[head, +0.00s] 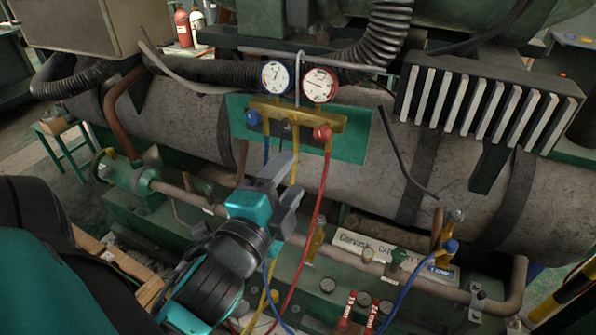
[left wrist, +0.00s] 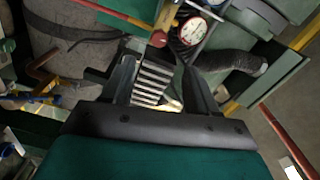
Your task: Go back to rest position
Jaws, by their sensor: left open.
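My left gripper (head: 283,178) is open with nothing between its fingers, in front of the green machine and just below the gauge manifold. In the left wrist view its two fingers (left wrist: 162,78) stand apart, with the finned block visible far beyond the gap. The brass gauge manifold (head: 300,116) hangs on a green plate, with a blue-rimmed gauge (head: 276,77), a red-rimmed gauge (head: 319,85), a blue knob (head: 253,118) and a red knob (head: 322,133). The red gauge also shows in the left wrist view (left wrist: 193,31). My right gripper is not seen.
A red hose (head: 318,200) and a yellow hose hang close to my left gripper. A blue hose runs to a blue coupling (head: 450,246) at the lower right. A finned block (head: 478,105) and a large grey cylinder (head: 185,115) stand behind. Red-handled tools (head: 348,310) stand below.

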